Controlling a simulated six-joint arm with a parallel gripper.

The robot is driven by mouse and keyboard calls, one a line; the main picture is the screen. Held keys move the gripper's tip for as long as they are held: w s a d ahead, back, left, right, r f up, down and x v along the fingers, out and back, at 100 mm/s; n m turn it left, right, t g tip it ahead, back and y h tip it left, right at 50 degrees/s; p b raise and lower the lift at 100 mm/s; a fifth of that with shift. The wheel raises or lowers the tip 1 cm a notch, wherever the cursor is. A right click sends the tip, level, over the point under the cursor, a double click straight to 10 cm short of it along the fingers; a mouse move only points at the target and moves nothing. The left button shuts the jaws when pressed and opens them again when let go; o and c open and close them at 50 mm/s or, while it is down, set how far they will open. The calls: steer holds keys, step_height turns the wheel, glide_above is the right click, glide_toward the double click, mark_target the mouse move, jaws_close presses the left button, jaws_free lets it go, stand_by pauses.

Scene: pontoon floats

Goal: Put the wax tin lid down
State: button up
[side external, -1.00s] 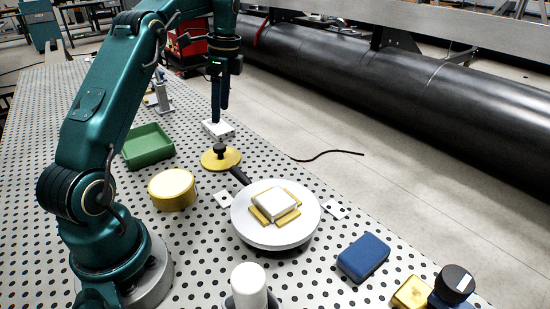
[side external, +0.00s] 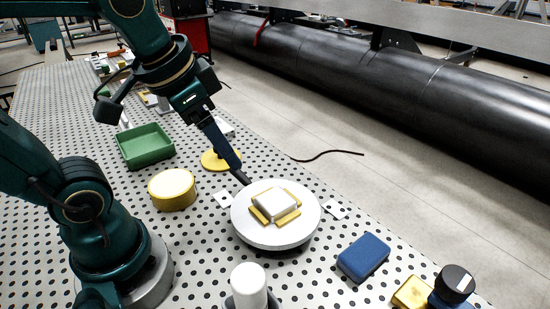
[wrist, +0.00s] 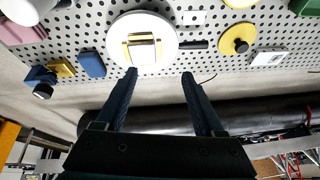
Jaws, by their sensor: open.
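The wax tin lid, a yellow disc (side external: 212,160) with a dark knob, lies on the perforated table. In the side view my gripper partly covers it and hides its knob; the whole lid and knob show in the wrist view (wrist: 231,36). My gripper (side external: 237,167) is tilted, with its fingers between the lid and the white round plate. In the wrist view its two fingers (wrist: 159,77) are spread with nothing between them. A round yellow tin (side external: 172,189), apparently the wax tin, stands left of the lid.
The white round plate (side external: 245,228) carries yellow pieces and a white block, with a dark handle (wrist: 193,45) toward the lid. A green tray (side external: 146,147), blue box (side external: 363,257), white cylinder (side external: 248,285) and pale block (wrist: 269,59) stand around. The table edge runs along the right.

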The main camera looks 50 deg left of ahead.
steer(key=shift+n+t+h, duration=0.3)
steer(key=shift+n+t, duration=0.1)
steer(key=shift+n, duration=0.4)
steer(key=s+d+f, duration=0.2)
steer(key=s, duration=0.1)
steer(key=shift+s+d+f, duration=0.1)
steer(key=shift+s+f, duration=0.05)
steer(key=shift+f, duration=0.1)
